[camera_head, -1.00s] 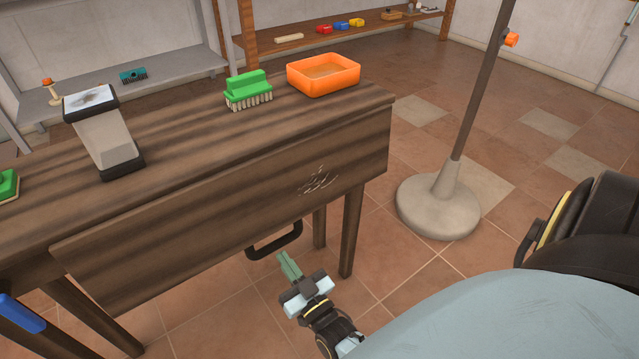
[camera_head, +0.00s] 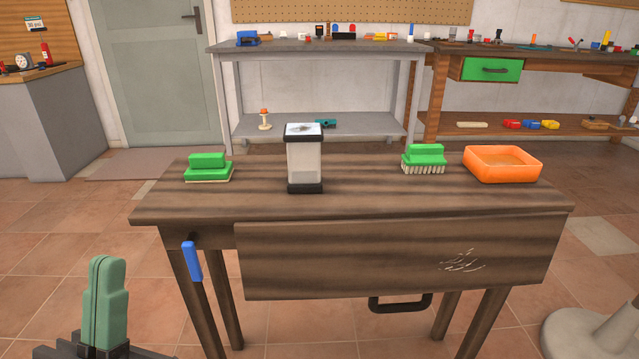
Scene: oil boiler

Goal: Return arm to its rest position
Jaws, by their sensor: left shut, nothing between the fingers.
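My left gripper (camera_head: 106,300) shows at the bottom left of the head view. Its two green fingers point up and are pressed together, with nothing between them. It is apart from the wooden table (camera_head: 330,205), in front and to the left of it, over the tiled floor. The rest of my left arm is cut off by the picture's lower edge. My right gripper is not in view.
A blue handle (camera_head: 192,262) sticks out at the table's left leg. A round stand base (camera_head: 588,335) is at bottom right.

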